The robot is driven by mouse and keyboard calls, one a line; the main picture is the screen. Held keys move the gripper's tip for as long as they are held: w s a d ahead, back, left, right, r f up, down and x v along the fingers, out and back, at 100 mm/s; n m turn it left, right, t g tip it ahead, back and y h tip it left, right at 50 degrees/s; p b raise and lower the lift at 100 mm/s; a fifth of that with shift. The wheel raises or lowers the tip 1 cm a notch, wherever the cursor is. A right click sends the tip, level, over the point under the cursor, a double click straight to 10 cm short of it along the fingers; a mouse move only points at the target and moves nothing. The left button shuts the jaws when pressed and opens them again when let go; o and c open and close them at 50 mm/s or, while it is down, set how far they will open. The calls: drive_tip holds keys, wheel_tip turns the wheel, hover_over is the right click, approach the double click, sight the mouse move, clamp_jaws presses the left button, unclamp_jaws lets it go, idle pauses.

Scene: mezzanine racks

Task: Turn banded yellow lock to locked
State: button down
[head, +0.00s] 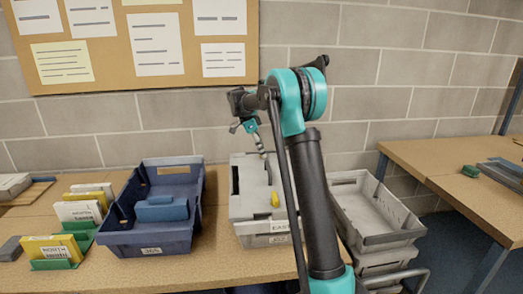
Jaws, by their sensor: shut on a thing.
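A yellow piece (275,199) sits near the front of a grey case (246,212) with an "EAST" label; I take it for the yellow lock, but its bands and setting are too small to read. My gripper (264,155) is over the back part of the case, with its fingers angled down and to the right. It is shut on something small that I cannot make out. The fingertips appear above and behind the yellow piece in the picture. A dark upright strip (268,172) shows just below them.
A blue bin (150,238) holding a blue block stands left of the case, with yellow and white boxes (55,247) further left. Grey stacked bins (385,242) stand to the right. A second table (440,170) and a block wall bound the space.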

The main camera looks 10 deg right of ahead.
drive_tip(key=c, duration=0.6)
unclamp_jaws()
drive_tip(key=shift+c, duration=0.2)
drive_tip(key=v, duration=1.2)
